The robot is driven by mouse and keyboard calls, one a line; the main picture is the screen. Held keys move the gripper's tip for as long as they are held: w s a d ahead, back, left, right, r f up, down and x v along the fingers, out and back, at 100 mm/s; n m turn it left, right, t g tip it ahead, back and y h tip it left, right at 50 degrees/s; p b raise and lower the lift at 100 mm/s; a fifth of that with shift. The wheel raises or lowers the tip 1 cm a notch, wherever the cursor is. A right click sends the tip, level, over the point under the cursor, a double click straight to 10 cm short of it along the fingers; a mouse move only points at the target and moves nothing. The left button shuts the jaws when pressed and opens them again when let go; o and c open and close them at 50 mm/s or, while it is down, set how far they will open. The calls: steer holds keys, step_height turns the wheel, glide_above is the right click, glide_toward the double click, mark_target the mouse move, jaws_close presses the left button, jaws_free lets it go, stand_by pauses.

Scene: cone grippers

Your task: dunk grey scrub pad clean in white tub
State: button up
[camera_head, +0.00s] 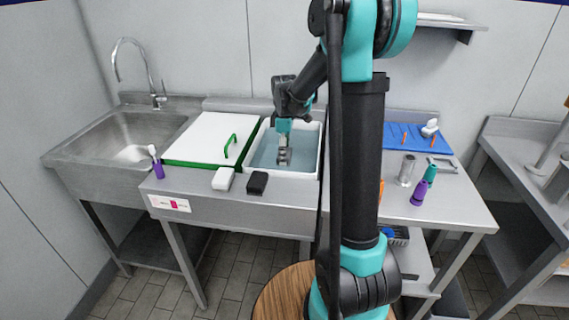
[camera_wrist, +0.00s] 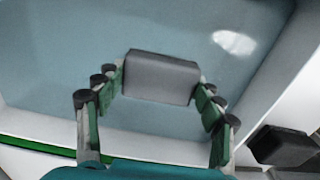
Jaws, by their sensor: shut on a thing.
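The grey scrub pad (camera_wrist: 160,78) is a grey block between the fingers of my gripper (camera_wrist: 161,88) in the wrist view. My gripper is shut on it from both sides. The white tub (camera_head: 318,150) is set in the counter and holds blue-grey water; its pale wall also shows in the wrist view (camera_wrist: 150,148). In the head view my gripper (camera_head: 284,152) points down inside the tub's outline. The pad is small there and partly hidden by the fingers. I cannot tell how deep the pad is in the water.
A white board (camera_head: 203,135) with green edge and handle lies left of the tub, beside a sink (camera_head: 110,140). A white block (camera_head: 223,178), a black block (camera_head: 257,183) and a purple bottle (camera_head: 157,167) stand along the front edge. A blue mat (camera_head: 395,138) lies right.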

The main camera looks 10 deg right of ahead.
steer(key=shift+r, duration=4.4)
steer(key=shift+r, duration=2)
steer(key=shift+s, duration=0.1)
